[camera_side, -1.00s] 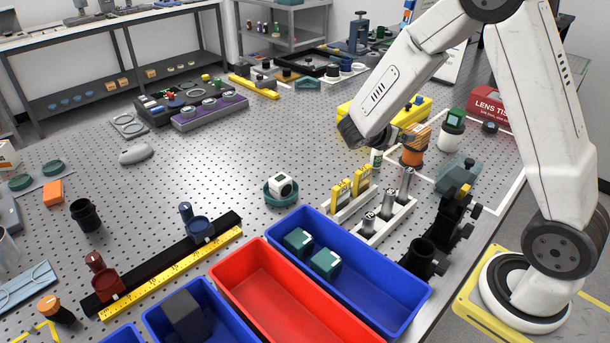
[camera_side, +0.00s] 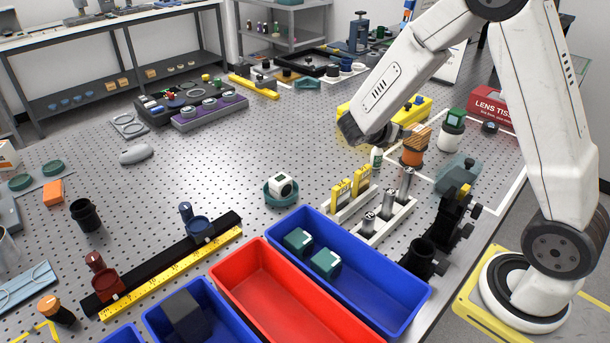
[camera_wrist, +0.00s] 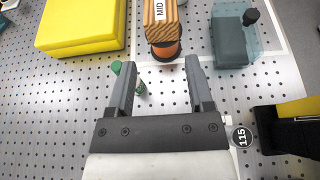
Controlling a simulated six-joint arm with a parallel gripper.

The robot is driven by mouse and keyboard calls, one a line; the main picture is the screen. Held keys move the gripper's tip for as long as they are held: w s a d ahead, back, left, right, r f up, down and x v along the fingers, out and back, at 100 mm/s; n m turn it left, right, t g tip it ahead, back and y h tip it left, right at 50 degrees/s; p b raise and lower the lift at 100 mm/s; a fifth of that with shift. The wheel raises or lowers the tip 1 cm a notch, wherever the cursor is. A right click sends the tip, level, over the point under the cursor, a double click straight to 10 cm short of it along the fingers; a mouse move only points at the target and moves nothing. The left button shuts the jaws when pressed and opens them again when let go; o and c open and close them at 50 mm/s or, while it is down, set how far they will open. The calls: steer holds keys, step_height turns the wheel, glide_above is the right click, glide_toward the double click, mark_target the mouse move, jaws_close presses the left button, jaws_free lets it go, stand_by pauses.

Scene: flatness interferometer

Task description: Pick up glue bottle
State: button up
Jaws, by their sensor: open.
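The glue bottle, a small white bottle with green on it (camera_side: 376,159), stands on the perforated table below my wrist in the side view. In the wrist view, what seems to be its green cap (camera_wrist: 116,67) shows just outside my left finger, and a green patch (camera_wrist: 140,88) shows just inside it. The finger hides the part between. My gripper (camera_wrist: 160,64) is open and empty, its fingers pointing toward the orange and black cylinder. In the side view the arm partly hides the gripper.
The orange-and-black cylinder with a wooden block (camera_wrist: 161,22) on it stands just beyond my fingertips. A yellow case (camera_wrist: 80,24) is at upper left, and a teal box (camera_wrist: 231,42) at upper right. A rack with yellow pieces (camera_side: 352,189) stands in front of the bottle.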

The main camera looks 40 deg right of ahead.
step_height(320, 180, up, 5)
steer(key=w+d+f+m+t+y, duration=0.5)
steer(key=d+f+m+t+y, duration=0.25)
steer(key=y, duration=0.25)
steer(key=s+d+r+m+t+y, duration=0.1)
steer(key=s+r+m+t+y, duration=0.5)
steer(key=y, duration=0.3)
steer(key=shift+g, duration=0.65)
steer(key=f, duration=0.2)
steer(key=s+f, duration=0.1)
steer(key=f, duration=0.1)
steer(key=shift+a+f, duration=0.1)
steer(key=shift+f, duration=0.3)
glide_above(378, 150)
steer(key=s+d, duration=0.2)
steer(key=shift+s+f, duration=0.1)
steer(key=shift+f, duration=1.2)
